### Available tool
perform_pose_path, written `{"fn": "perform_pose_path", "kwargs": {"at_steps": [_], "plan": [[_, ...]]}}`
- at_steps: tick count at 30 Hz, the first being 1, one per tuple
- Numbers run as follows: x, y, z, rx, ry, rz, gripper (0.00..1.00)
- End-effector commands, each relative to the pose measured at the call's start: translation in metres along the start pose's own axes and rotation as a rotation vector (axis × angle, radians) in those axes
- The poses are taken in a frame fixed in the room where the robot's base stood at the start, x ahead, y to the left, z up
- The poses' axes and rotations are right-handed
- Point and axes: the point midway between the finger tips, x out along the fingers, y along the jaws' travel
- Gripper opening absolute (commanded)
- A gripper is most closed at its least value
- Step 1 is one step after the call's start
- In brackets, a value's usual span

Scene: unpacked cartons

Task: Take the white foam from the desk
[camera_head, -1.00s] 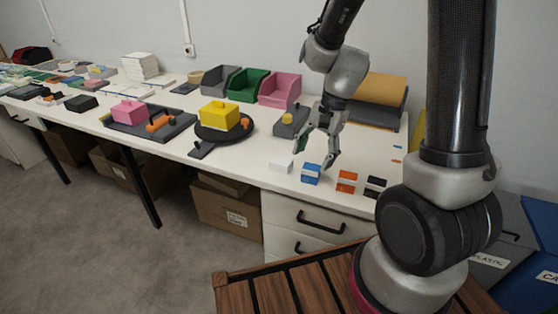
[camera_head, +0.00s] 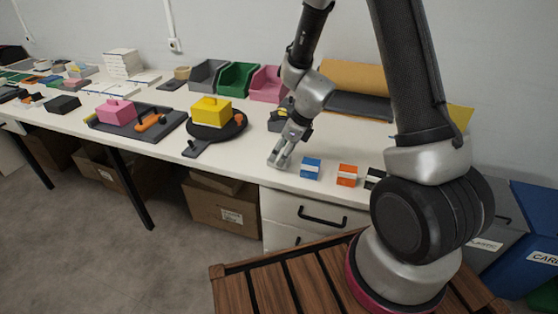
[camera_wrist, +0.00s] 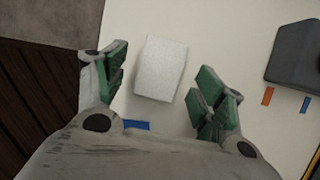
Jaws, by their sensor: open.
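The white foam (camera_wrist: 161,68) is a small pale block on the white desk (camera_wrist: 200,20). In the wrist view it lies between and a little beyond the two green-padded fingers of my gripper (camera_wrist: 162,93). Clear gaps show on both sides, so the fingers do not touch it. In the head view my gripper (camera_head: 279,160) is low over the desk's front edge, left of the blue block (camera_head: 311,168), and the foam is hidden or cannot be told apart there. My gripper is open and empty.
A black round stand (camera_head: 237,131) with a yellow box (camera_head: 211,110) is at the left. Grey, green and pink bins (camera_head: 238,78) line the back.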

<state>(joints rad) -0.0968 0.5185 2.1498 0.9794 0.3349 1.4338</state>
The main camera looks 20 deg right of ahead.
Motion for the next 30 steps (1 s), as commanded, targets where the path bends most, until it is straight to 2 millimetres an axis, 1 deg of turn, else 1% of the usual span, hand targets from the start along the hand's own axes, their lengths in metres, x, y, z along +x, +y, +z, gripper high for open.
{"fn": "perform_pose_path", "kwargs": {"at_steps": [1, 4, 11, 12, 14, 15, 17, 18, 27, 30], "plan": [[0.008, 0.000, 0.000, 0.002, 0.001, 0.002, 0.70], [0.018, 0.000, 0.000, -0.001, 0.000, 0.002, 0.70], [0.021, 0.000, 0.000, -0.001, -0.001, 0.000, 0.70], [0.021, 0.000, 0.000, -0.001, -0.001, 0.000, 0.68], [0.021, 0.000, 0.000, -0.001, -0.001, 0.000, 0.57], [0.021, 0.000, 0.000, -0.002, -0.001, 0.000, 0.50], [0.020, 0.000, 0.000, -0.002, -0.001, 0.000, 0.39], [0.020, 0.000, 0.000, -0.002, -0.001, 0.000, 0.32], [0.020, 0.000, 0.000, -0.002, -0.001, 0.000, 0.32], [0.016, 0.000, 0.003, -0.005, -0.002, 0.000, 0.32]]}}
